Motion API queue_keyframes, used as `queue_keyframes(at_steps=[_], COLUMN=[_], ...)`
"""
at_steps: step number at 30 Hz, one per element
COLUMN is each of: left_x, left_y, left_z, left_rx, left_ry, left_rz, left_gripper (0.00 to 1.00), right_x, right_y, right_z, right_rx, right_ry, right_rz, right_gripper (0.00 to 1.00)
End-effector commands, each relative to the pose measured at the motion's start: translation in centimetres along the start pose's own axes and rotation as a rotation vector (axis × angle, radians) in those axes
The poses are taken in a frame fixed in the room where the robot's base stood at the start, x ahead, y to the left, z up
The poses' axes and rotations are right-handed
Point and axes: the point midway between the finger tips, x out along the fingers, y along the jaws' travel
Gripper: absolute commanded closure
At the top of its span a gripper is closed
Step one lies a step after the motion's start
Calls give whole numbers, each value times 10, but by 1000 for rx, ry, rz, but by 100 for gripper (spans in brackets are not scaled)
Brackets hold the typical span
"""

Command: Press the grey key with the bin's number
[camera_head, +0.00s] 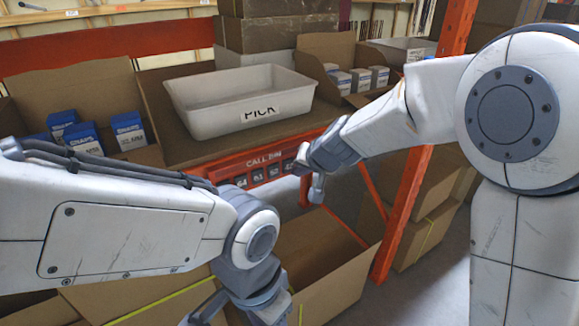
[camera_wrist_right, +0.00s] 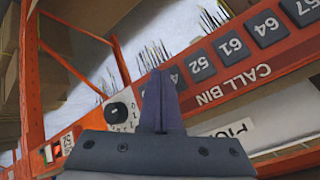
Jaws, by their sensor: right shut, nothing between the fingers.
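The orange CALL BIN panel (camera_head: 265,160) runs along the shelf's front edge with a row of grey keys. In the right wrist view, the keys 57 (camera_wrist_right: 301,10), 64 (camera_wrist_right: 268,28), 61 (camera_wrist_right: 233,46) and 52 (camera_wrist_right: 200,66) are readable. One more key (camera_wrist_right: 177,78) is partly hidden behind my fingers. The white bin (camera_head: 240,95) labelled PICK stands on the shelf above; I read no number on it. My right gripper (camera_head: 317,190) is shut and empty in front of the panel's right end; its fingers also show in the wrist view (camera_wrist_right: 160,75). Contact with a key cannot be told. My left gripper (camera_head: 240,308) is low, cut by the frame edge.
A round dial (camera_wrist_right: 121,113) and a small orange-lit unit (camera_wrist_right: 58,150) sit beyond the keys. Open cartons with blue boxes (camera_head: 128,130) and white boxes (camera_head: 360,80) flank the bin. An orange post (camera_head: 405,200) stands right of my right gripper. Open cartons (camera_head: 335,275) lie below.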

Motion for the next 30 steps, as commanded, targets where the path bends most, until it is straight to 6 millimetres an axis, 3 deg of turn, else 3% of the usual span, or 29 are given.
queue_keyframes(at_steps=[30], left_x=[-3], left_y=[0], left_z=[0], left_rx=[0], left_ry=[0], left_rz=[0], left_gripper=[50], right_x=[6], right_y=[-4], right_z=[-4], right_rx=[1], right_ry=[0], right_rz=[0], right_gripper=[100])
